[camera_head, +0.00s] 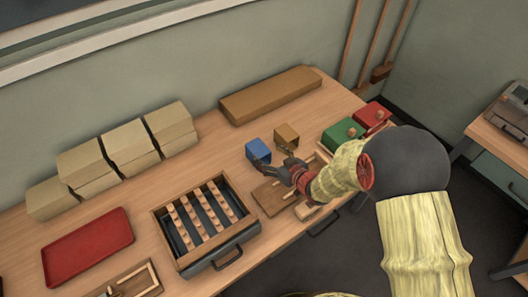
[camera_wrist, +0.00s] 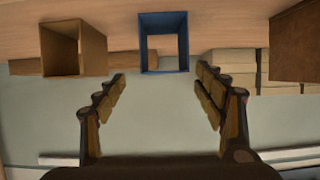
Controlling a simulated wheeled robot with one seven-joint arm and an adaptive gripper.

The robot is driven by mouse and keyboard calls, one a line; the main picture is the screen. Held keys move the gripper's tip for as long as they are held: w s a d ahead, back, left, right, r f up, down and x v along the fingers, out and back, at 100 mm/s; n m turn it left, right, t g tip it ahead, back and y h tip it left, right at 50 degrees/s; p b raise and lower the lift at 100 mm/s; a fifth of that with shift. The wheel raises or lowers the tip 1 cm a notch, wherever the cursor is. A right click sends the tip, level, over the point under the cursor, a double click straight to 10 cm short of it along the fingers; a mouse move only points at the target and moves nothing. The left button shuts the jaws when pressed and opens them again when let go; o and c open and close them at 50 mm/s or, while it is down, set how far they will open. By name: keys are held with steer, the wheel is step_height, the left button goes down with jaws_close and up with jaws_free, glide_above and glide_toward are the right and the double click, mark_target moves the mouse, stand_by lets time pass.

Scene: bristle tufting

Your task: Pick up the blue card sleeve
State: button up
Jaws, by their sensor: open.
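The blue card sleeve (camera_head: 258,151) is a small open-ended blue box sleeve on the wooden table. In the wrist view the blue sleeve (camera_wrist: 163,68) shows as a square frame, open through its middle, ahead of the gap between my fingers. My gripper (camera_head: 287,163) is open and empty, just to the right of and in front of the sleeve. In the wrist view its two fingers (camera_wrist: 160,80) are spread wide on both sides, and I see no contact with the sleeve.
A brown sleeve (camera_head: 286,136) stands close to the right of the blue one; it also shows in the wrist view (camera_wrist: 72,50). Behind lies a long brown box (camera_head: 270,95). A wooden tray of pegs (camera_head: 205,225) is at the front left. Green (camera_head: 342,134) and red (camera_head: 372,116) boxes stand right.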

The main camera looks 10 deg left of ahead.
mark_target(261, 152)
steer(key=b+x, duration=0.1)
steer(key=x, duration=0.2)
steer(key=b+x, duration=0.1)
steer(key=x, duration=0.2)
steer(key=shift+s+a+f, duration=0.2)
steer(key=shift+a, duration=0.1)
steer(key=shift+w+a, duration=0.15)
steer(key=shift+w, duration=0.05)
steer(key=shift+c, duration=0.8)
steer(key=c, duration=0.7)
steer(key=shift+c, duration=0.4)
